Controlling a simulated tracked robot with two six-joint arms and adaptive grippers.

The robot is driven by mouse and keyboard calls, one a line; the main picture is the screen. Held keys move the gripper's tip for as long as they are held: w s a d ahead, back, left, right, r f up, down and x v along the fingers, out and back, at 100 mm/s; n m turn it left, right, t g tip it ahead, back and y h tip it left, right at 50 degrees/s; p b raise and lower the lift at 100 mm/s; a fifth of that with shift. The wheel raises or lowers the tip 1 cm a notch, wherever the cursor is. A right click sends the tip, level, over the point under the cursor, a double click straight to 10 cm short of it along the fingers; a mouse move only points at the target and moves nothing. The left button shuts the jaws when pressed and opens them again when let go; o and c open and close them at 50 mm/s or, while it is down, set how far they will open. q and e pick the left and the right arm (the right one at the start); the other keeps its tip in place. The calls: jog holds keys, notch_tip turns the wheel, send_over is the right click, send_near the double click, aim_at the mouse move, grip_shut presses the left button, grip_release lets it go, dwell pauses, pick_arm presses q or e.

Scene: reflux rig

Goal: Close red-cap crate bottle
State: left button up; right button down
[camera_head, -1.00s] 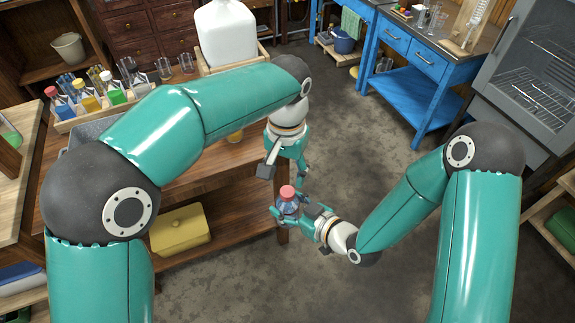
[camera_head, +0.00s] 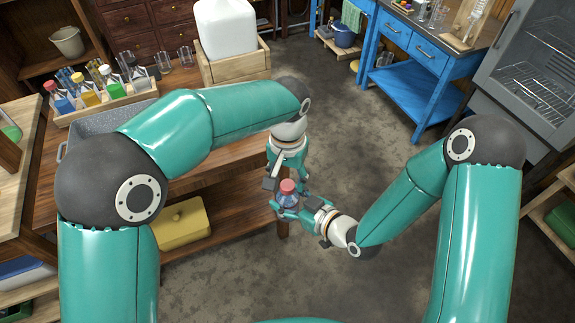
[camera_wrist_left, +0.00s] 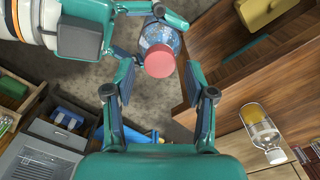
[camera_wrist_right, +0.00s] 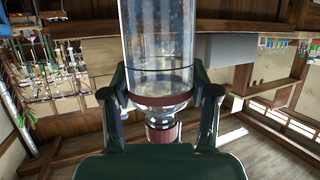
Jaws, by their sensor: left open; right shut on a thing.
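A clear bottle (camera_head: 287,200) with a red cap (camera_head: 287,187) is held in the air beyond the wooden bench's front corner. My right gripper (camera_head: 285,210) is shut around its body. The bottle fills the upper middle of the right wrist view (camera_wrist_right: 158,50), with a dull red cap (camera_wrist_right: 162,131) at its lower end. My left gripper (camera_wrist_left: 160,85) is open and empty, close to the cap. In the left wrist view the red cap (camera_wrist_left: 160,61) lies between and just past its fingertips, with a gap on each side. Whether the cap is tight cannot be told.
A large white jug (camera_head: 225,35) stands in a wooden tray behind. A yellow box (camera_head: 180,223) sits on the lower shelf. Open floor lies right of the bench.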

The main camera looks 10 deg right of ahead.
pick_arm(q)
jog(key=shift+f, duration=1)
grip_shut()
jog(key=shift+o, duration=0.7)
grip_release()
jog(key=shift+r, duration=0.15)
